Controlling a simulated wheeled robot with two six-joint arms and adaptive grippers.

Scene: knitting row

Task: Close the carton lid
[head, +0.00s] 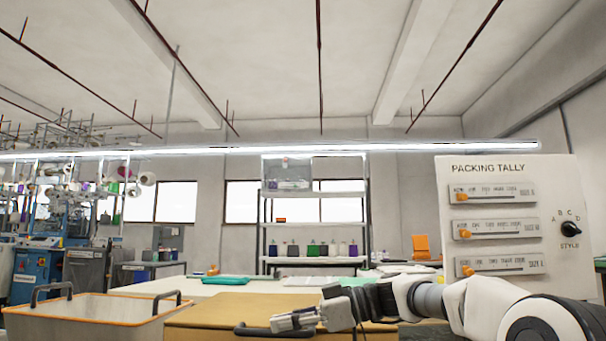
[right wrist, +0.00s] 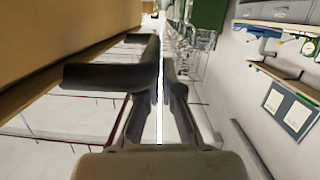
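The carton (head: 235,316) is brown, at the bottom middle of the head view, with its flat top panel seen at a low angle. A dark bar handle (head: 262,331) sticks out from its near side. The handle (right wrist: 110,76) also shows large in the right wrist view, beside the brown carton surface (right wrist: 50,35). My right gripper (head: 288,322) is at the handle's right part. In the right wrist view its fingers (right wrist: 160,115) stand apart with a gap, the handle's bar in line with the left finger. I cannot tell whether they touch. My left gripper is out of view.
A grey tote (head: 85,315) with an orange rim stands left of the carton. A packing tally board (head: 510,215) with sliders and a knob stands at the right. A pale table (head: 205,290) lies behind, with a shelf rack (head: 315,225) farther back.

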